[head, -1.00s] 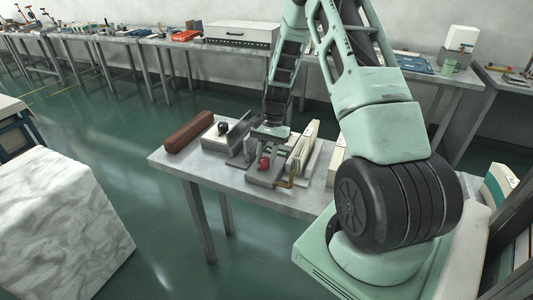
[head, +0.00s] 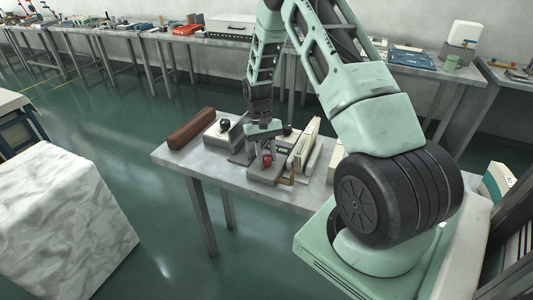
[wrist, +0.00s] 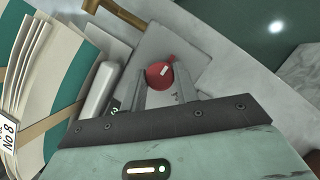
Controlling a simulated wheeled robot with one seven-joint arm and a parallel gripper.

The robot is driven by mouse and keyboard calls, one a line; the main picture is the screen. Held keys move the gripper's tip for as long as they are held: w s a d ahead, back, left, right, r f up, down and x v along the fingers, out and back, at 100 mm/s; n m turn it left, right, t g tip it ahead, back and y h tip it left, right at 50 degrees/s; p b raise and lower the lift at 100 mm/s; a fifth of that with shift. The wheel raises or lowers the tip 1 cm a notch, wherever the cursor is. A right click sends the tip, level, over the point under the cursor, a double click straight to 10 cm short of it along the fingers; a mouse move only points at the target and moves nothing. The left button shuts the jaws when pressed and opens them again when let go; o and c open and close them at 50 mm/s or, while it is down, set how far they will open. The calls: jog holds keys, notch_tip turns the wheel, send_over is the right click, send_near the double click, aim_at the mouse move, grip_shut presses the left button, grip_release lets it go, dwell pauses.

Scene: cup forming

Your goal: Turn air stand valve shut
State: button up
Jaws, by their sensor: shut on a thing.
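The air stand is a grey block (head: 262,174) on the small table, with a red round valve knob (head: 267,160) on top. In the wrist view the red knob (wrist: 160,74) shows between my finger tips, above a pale grey plate. My gripper (wrist: 162,82) is shut on the red knob, with one finger on each side of it. In the head view my gripper (head: 262,153) points down at the stand, and its fingers are partly hidden. A brass-coloured part (head: 287,181) sits at the stand's right side.
Upright pale boards or books (head: 306,145) stand close to the right of the stand. The table's front left (head: 205,163) is bare.

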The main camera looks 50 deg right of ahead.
dwell(0.4)
jog(key=shift+w, duration=0.1)
jog(key=o, duration=1)
jog(key=shift+c, duration=0.2)
jog(key=b+v, duration=0.2)
jog(key=v, duration=1.5)
jog(key=shift+r, duration=0.25)
